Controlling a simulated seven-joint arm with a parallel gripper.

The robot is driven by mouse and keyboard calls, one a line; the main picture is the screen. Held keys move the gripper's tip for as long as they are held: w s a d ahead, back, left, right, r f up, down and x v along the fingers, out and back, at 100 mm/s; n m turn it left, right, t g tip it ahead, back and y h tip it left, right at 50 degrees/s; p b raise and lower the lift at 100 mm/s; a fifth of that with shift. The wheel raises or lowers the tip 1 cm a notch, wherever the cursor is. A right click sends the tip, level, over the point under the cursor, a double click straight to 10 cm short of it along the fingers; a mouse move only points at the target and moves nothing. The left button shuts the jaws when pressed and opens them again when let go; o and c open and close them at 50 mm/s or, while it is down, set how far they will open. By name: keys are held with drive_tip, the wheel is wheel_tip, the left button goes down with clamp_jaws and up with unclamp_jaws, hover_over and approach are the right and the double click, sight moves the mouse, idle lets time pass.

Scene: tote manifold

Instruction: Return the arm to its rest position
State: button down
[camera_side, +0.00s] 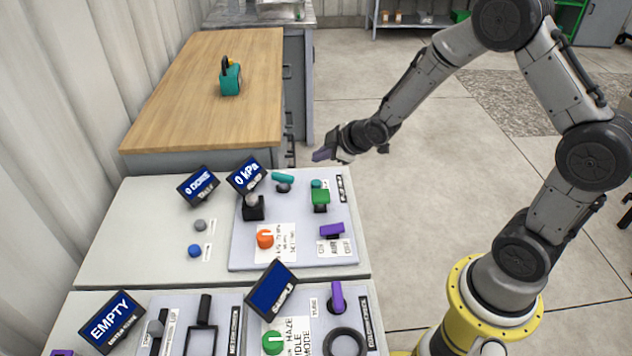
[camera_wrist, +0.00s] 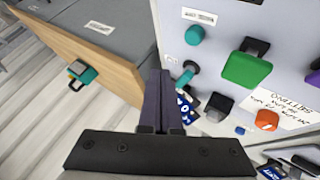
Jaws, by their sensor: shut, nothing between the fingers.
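My gripper (camera_side: 322,155) is at the end of my raised arm in the side view, in the air near the far right corner of the manifold panel. In the wrist view, my gripper (camera_wrist: 163,100) has its two dark fingers together with nothing between them. The manifold panel (camera_side: 290,258) is a light grey board on the bench, with a green handle (camera_side: 320,197), an orange knob (camera_side: 265,239), a purple handle (camera_side: 332,230) and a teal handle (camera_side: 283,177). My gripper looks apart from these parts. A display (camera_side: 246,176) reads 0 kPa.
A wooden-topped table (camera_side: 200,95) behind carries a teal padlock-like object (camera_side: 230,78). A second display (camera_side: 199,186) stands beside the first. The near bench holds an EMPTY screen (camera_side: 112,322) and more controls. Open floor (camera_side: 430,180) lies to the right of the benches.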

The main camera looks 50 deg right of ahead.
idle(0.4)
drive_tip(key=shift+w+a+r, duration=0.1)
drive_tip(key=shift+r, duration=0.15)
drive_tip(key=s+a+r+m+t, duration=0.1)
drive_tip(key=s+a+r, duration=0.15)
drive_tip(key=r, duration=0.75)
drive_tip(key=s+a+r+t, duration=0.1)
drive_tip(key=s+r+t, duration=0.15)
drive_tip(key=r, duration=0.85)
drive_tip(key=s+r+m+g, duration=0.2)
drive_tip(key=s+r+m, duration=0.1)
drive_tip(key=s, duration=0.8)
drive_tip(key=s+a+f+m+g, duration=0.1)
drive_tip(key=s+f+m+g, duration=0.1)
drive_tip(key=s, duration=0.5)
drive_tip(key=s+f+m+g, duration=0.2)
drive_tip(key=s+f+g, duration=0.1)
drive_tip(key=s+f, duration=0.2)
drive_tip(key=shift+s+a+f, duration=0.3)
drive_tip(key=shift+s+a, duration=0.1)
drive_tip(key=shift+s, duration=0.8)
